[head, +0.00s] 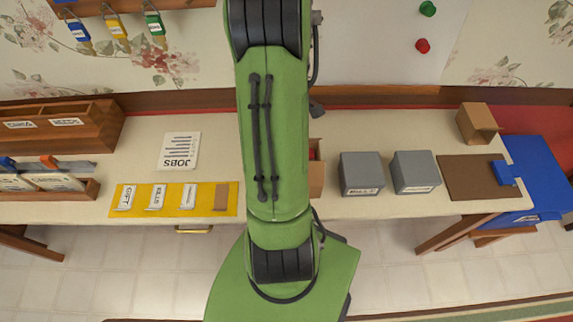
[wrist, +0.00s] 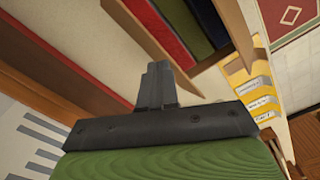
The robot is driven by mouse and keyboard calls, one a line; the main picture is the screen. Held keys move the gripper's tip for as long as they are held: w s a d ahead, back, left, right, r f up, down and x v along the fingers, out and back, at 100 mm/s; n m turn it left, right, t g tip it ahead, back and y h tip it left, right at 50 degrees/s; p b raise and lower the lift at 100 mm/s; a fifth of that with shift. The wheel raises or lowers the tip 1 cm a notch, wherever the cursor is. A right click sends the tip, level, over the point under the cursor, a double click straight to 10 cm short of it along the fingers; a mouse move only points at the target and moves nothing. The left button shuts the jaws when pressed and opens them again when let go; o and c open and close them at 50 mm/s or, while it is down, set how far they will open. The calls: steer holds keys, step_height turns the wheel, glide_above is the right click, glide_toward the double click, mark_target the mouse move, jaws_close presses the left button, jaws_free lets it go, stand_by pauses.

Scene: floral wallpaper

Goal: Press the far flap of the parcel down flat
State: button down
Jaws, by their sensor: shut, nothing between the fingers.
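The parcel (head: 316,180) is a brown cardboard box on the table, mostly hidden behind my arm in the head view; only its right side shows, with a bit of red at the top. In the wrist view an open brown box (wrist: 237,30), which looks like the parcel, shows red, green and dark blue strips inside. A long brown flap or edge (wrist: 133,28) runs along its left side; I cannot tell whether this is the far flap. My gripper (wrist: 157,75) is shut and empty, its fingertips just below the box in the picture. My gripper is hidden in the head view.
Two grey boxes (head: 362,174) (head: 415,172) stand right of the parcel. A small cardboard box (head: 478,123) and a brown board (head: 465,178) are farther right. A yellow mat (head: 233,190) with cards and a JOBS sheet (head: 180,151) lie to the left.

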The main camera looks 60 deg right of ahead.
steer(key=shift+f, duration=0.15)
steer(key=shift+f+b, duration=0.9)
steer(key=shift+b, duration=0.05)
steer(key=shift+r, duration=0.1)
step_height(320, 180, up, 5)
steer(key=p, duration=0.4)
stand_by(0.4)
